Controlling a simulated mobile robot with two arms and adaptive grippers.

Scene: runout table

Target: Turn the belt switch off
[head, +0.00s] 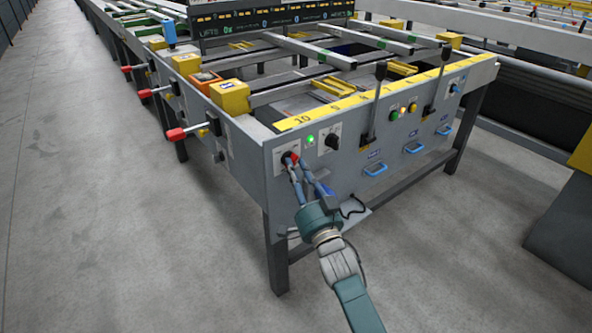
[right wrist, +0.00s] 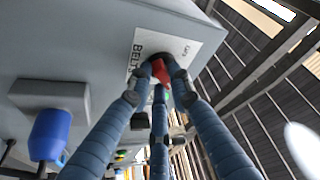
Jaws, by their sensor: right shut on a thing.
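The belt switch (head: 291,157) is a red knob on a white plate at the left end of the table's grey front panel. In the right wrist view the red knob (right wrist: 160,71) sits between my fingertips, beside a plate (right wrist: 150,48) lettered "BELT". My right gripper (head: 297,165) is shut on the knob, with its blue fingers around it and partly hiding it. The knob's exact angle is hard to tell. My left gripper is not in view.
Right of the switch are a lit green lamp (head: 310,139) and a black knob (head: 332,141). Black levers (head: 375,100) and blue handles (head: 376,169) stand further right. Red-tipped levers (head: 176,134) stick out on the left side. The floor at left is clear.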

